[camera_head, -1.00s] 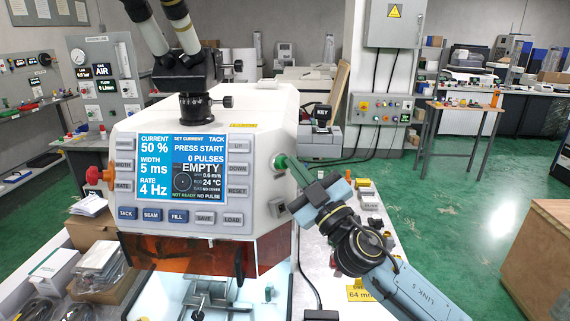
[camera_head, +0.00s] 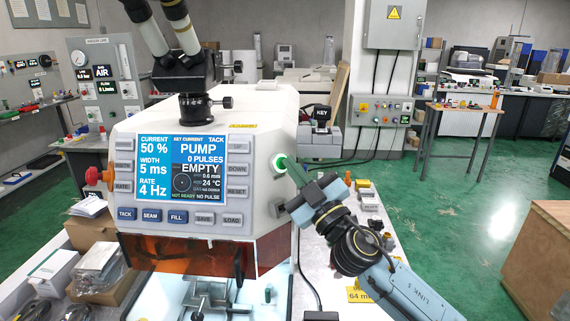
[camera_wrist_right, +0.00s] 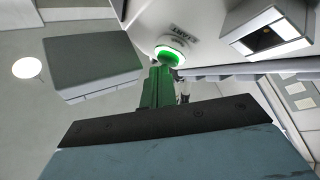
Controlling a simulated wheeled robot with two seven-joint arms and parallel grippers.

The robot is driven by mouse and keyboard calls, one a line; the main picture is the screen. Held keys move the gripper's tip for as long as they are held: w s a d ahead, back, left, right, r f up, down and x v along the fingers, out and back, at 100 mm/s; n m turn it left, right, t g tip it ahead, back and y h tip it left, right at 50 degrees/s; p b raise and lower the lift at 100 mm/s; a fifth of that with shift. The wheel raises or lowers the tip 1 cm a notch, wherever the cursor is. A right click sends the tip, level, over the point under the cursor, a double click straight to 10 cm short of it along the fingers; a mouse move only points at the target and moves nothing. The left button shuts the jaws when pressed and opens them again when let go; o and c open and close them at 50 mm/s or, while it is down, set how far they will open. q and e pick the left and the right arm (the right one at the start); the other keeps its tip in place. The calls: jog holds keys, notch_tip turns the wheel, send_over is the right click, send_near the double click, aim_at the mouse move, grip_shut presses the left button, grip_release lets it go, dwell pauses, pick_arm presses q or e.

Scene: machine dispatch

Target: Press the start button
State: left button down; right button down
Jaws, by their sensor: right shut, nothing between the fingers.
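The start button (camera_head: 279,164) sits on the right side face of the white machine (camera_head: 262,130) and has a bright green lit ring. The wrist view shows the same button (camera_wrist_right: 171,53), glowing, with an upside-down START label beside it. My right gripper (camera_head: 290,167) is shut and empty. Its green fingers point at the button, with the tips very close to it; I cannot tell whether they touch. The fingers (camera_wrist_right: 158,82) also show in the wrist view. The machine's screen (camera_head: 183,169) reads PUMP, 0 PULSES, EMPTY, NOT READY. My left gripper is out of view.
A red knob (camera_head: 93,175) sticks out on the machine's left. Cardboard boxes (camera_head: 92,232) stand at the left. Green floor is open farther right.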

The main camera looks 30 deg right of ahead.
jog(key=shift+s, duration=0.2)
jog(key=shift+s+d+r, duration=0.15)
jog(key=shift+s+r, duration=0.05)
jog(key=shift+s, duration=0.35)
jog(key=shift+p, duration=0.3)
jog(key=s, duration=0.1)
jog(key=s+r, duration=0.1)
jog(key=s, duration=0.1)
jog(key=s+d+p, duration=0.1)
jog(key=shift+s+r, duration=0.3)
jog(key=shift+r, duration=0.05)
dwell(0.6)
